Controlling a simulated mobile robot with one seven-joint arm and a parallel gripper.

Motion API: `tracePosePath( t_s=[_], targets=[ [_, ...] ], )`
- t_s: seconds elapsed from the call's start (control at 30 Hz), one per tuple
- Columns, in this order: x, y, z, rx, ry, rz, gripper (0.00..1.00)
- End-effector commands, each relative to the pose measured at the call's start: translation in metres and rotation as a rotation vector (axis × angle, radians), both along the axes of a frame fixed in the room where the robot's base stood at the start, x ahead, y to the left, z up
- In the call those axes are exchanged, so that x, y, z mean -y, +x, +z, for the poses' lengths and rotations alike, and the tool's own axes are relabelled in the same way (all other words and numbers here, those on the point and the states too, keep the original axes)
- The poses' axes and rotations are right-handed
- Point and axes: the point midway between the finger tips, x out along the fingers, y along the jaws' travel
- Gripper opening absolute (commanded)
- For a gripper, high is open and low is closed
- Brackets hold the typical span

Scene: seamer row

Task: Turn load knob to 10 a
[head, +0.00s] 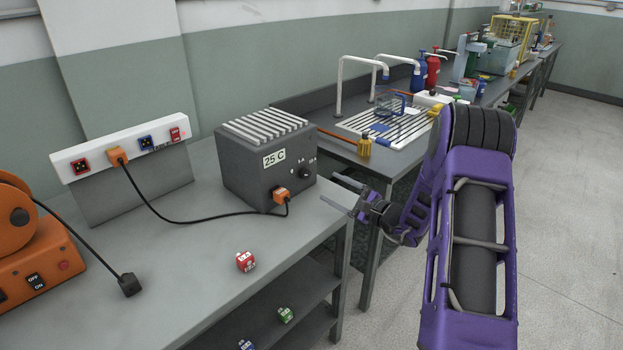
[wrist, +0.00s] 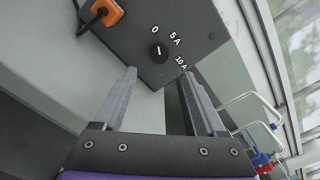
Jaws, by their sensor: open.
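The load knob (head: 305,173) is a small black round knob on the front of a dark grey ribbed box (head: 240,165) marked 25 C. In the wrist view the knob (wrist: 158,53) has a white line that points about toward the 0 label (wrist: 155,30). The 5 A label (wrist: 175,39) and 10 A label (wrist: 181,61) sit around it. My gripper (head: 338,190) is open and empty in front of the box face. In the wrist view my gripper (wrist: 158,76) has its fingertips short of the knob, one to each side, apart from it.
An orange plug (head: 281,195) with a black cable sits in the box beside the knob. An orange machine (head: 30,260) is at left. Open floor lies right.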

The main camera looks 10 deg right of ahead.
Motion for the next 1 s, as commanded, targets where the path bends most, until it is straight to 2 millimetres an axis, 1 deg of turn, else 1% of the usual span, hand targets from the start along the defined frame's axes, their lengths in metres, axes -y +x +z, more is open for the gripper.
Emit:
tracePosePath(
  t_s=[0.03, 0.2, 0.4, 0.6, 0.83, 0.87, 1.0],
  targets=[
    [-0.009, 0.01, -0.001, 0.001, -0.001, 0.004, 0.73],
    [-0.03, 0.039, -0.001, 0.001, 0.0, 0.004, 0.73],
    [-0.046, 0.062, -0.001, -0.001, 0.0, 0.001, 0.73],
    [-0.052, 0.071, 0.0, -0.001, 0.001, 0.001, 0.73],
    [-0.052, 0.071, 0.0, -0.001, 0.0, 0.001, 0.73],
    [-0.052, 0.071, 0.0, -0.001, 0.0, 0.001, 0.72],
    [-0.052, 0.071, 0.0, -0.001, 0.0, 0.001, 0.47]
  ],
)
